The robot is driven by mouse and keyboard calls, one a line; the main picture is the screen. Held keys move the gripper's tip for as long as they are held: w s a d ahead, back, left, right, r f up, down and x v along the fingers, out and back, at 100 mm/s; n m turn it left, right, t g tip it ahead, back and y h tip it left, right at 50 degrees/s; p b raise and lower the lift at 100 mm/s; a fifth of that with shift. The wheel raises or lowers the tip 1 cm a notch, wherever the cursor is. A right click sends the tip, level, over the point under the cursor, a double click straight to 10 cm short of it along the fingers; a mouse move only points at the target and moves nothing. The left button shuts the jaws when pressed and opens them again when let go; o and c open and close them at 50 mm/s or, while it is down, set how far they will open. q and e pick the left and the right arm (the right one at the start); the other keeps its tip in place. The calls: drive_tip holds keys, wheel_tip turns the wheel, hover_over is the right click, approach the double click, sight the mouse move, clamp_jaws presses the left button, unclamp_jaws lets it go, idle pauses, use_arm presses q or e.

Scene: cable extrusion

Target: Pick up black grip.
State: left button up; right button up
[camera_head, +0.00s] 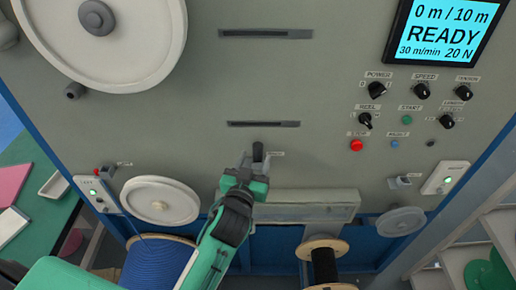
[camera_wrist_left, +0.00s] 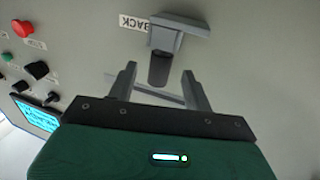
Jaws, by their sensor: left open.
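The black grip (camera_head: 258,151) is a short dark cylinder standing out from the grey machine panel, just below the lower slot. In the left wrist view the grip (camera_wrist_left: 159,68) hangs from a grey bracket (camera_wrist_left: 178,32) beside a label reading BACK. My left gripper (camera_head: 255,163) is open right at the grip in the head view. In the left wrist view its two fingers (camera_wrist_left: 159,72) show on either side of the grip's dark end, with gaps on both sides. I cannot tell how deep the grip sits between them. My right gripper does not show.
The panel carries a large white reel (camera_head: 140,50), two slots, a lit screen (camera_head: 443,32) reading READY, several knobs and a red button (camera_head: 356,145). A blue cable spool (camera_head: 158,264) and a black cable spool (camera_head: 324,264) stand below. A clear-looking ledge (camera_head: 310,206) lies right of my left arm.

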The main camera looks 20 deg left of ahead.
sight(258, 155)
use_arm(q)
drive_tip(key=shift+w+p, duration=0.3)
drive_tip(key=shift+w, duration=0.95)
drive_tip(key=c, duration=1.1)
drive_tip(key=shift+o, duration=0.2)
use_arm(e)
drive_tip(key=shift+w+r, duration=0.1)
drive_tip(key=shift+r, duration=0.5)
